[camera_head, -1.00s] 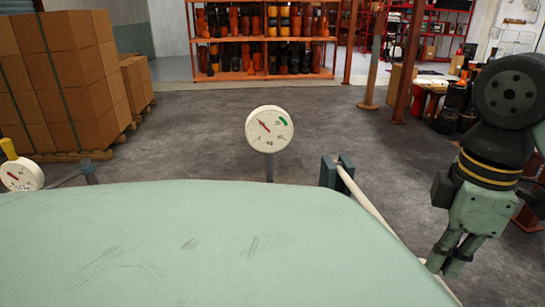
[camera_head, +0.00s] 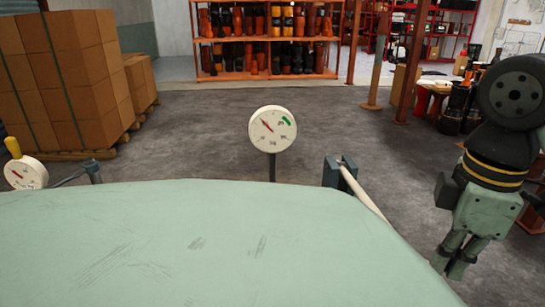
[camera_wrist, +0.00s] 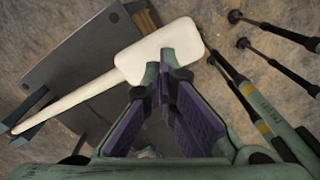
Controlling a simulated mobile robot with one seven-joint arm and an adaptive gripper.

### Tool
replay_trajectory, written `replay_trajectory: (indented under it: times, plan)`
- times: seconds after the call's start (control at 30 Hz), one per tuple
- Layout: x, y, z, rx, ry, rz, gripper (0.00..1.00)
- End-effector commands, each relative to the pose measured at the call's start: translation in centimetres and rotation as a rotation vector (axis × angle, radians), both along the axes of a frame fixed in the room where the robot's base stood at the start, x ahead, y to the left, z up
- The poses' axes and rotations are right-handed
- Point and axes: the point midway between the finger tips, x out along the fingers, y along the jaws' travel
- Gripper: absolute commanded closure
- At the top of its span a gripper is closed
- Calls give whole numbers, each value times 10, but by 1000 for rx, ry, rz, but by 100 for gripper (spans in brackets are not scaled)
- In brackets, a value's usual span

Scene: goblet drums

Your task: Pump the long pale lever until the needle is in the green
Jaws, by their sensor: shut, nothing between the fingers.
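The long pale lever (camera_head: 366,192) runs from a dark blue-grey pivot block (camera_head: 331,172) down to the right, and my green body hides its far end in the head view. The wrist view shows its wide flat pale end (camera_wrist: 150,52) and thin shaft. My gripper (camera_head: 449,264) is shut and empty, pointing down at right. In the wrist view its fingertips (camera_wrist: 168,68) overlap the edge of the lever's wide end; I cannot tell if they touch. The round white gauge (camera_head: 272,129) stands upright. Its red needle points upper left, apart from the green band at upper right.
A second white gauge (camera_head: 25,173) with a yellow-topped part is at far left. Stacked cartons (camera_head: 70,90) on pallets stand at back left. A shelf of drums (camera_head: 265,45) is at the back. A brown post (camera_head: 405,65) stands at right. The middle floor is open.

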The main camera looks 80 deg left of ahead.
Motion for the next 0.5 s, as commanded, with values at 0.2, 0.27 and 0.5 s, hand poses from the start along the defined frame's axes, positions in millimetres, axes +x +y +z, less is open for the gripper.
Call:
replay_trajectory:
  times: [0.2,0.27,0.5]
  plan:
    - [0,1,-13,0,1,1,100]
    - [0,1,-21,-1,2,2,100]
    - [0,2,-50,-1,2,2,100]
